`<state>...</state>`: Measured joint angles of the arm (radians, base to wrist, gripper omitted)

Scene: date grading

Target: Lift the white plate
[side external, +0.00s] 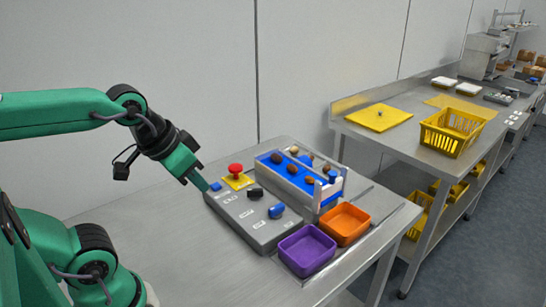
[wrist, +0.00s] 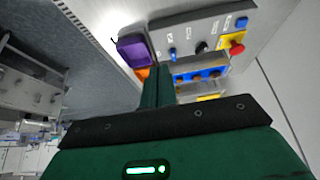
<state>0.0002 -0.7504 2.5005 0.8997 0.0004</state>
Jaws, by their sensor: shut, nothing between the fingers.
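I cannot make out a white plate on the near table in either view. My gripper (side external: 203,185) is shut and empty, pointing down at the left end of a grey control box (side external: 235,211). I cannot tell whether its tip touches the box. In the wrist view my gripper (wrist: 160,75) shows its green fingers together, with nothing between them.
The control box has a red button (side external: 236,169) and knobs. Behind it stands a blue belt (side external: 275,163) carrying brown dates. A purple bowl (side external: 306,250) and an orange bowl (side external: 345,223) sit at the right. The steel table (side external: 150,225) is bare at left.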

